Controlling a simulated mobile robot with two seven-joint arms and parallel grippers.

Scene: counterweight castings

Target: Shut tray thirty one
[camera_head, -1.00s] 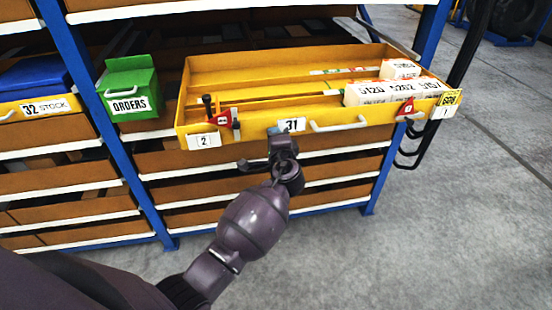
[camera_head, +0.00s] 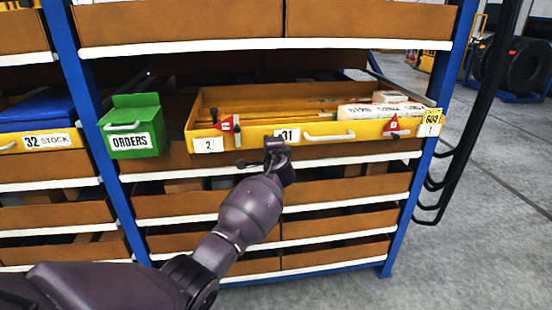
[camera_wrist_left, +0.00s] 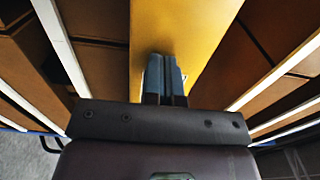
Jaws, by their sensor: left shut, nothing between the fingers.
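The yellow tray thirty one (camera_head: 340,130) is part way out of the rack, its front standing a little ahead of the shelf edge. Its front carries the label 31 (camera_head: 287,136), a white handle (camera_head: 330,137) and red tags. White boxes (camera_head: 380,108) lie inside at the right. My left gripper (camera_head: 273,146) is at the tray's front, just below and left of the 31 label. In the left wrist view its closed fingers (camera_wrist_left: 164,74) point at the yellow front (camera_wrist_left: 185,35) and appear to touch it; nothing is between them. My right gripper is out of view.
A green ORDERS box (camera_head: 132,125) hangs on the rack left of the tray. Blue uprights (camera_head: 402,215) flank the bay, with brown bins on shelves above and below. Black hose-like loops (camera_head: 440,185) hang at the right. Open floor lies to the right.

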